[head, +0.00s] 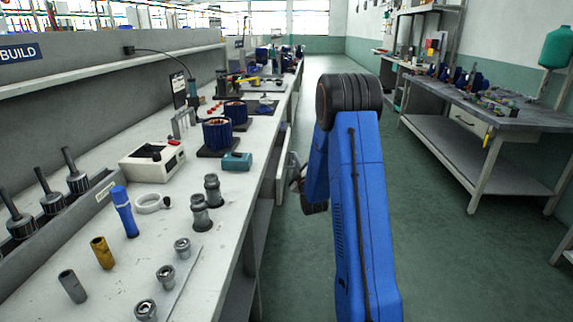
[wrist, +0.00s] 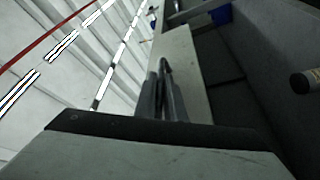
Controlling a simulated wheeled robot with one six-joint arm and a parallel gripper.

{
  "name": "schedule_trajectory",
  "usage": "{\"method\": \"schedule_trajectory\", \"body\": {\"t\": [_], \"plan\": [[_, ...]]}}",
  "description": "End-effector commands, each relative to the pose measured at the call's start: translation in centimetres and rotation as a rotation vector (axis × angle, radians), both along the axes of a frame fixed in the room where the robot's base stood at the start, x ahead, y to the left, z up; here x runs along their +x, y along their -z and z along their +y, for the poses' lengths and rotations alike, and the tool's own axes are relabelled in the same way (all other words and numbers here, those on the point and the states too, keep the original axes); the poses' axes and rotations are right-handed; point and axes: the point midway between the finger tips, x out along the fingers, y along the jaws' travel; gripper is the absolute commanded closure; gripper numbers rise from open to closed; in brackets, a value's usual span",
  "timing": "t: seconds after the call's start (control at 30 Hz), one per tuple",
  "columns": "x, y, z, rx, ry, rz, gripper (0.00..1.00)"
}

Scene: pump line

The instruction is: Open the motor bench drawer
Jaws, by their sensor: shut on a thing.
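The motor bench drawer (head: 282,152) shows as a pale front panel at the right side of the long left bench. It stands slightly out from the bench edge. My gripper (head: 296,172) is at this panel, partly hidden behind my blue arm. In the wrist view the grey fingers of my gripper (wrist: 162,80) are close together against the pale drawer front (wrist: 188,75), shut on its handle. The handle itself is mostly hidden between the fingers. Dark grey surfaces lie to the right of the panel; I cannot tell how deep the gap is.
The left bench top (head: 215,235) carries metal fittings, a blue cylinder (head: 123,210), a white box (head: 152,160) and blue motors (head: 217,133). Another workbench (head: 490,112) stands at the right. The green floor aisle (head: 430,240) between them is clear.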

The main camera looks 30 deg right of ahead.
Motion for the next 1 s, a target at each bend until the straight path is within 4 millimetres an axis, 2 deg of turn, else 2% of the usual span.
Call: {"method": "schedule_trajectory", "body": {"t": [0.03,0.2,0.5,0.7,1.0], "plan": [[-0.6,0.1,-1.5,-0.001,0.006,0.001,1.0],[-3.3,0.1,-5.7,-0.001,0.006,0.001,1.0],[-7.5,0.1,-11.8,0.0,0.004,0.002,1.0],[-9.2,0.1,-14.3,0.0,0.001,0.002,1.0],[-10.1,0.1,-15.5,0.0,-0.001,0.002,1.0]]}}
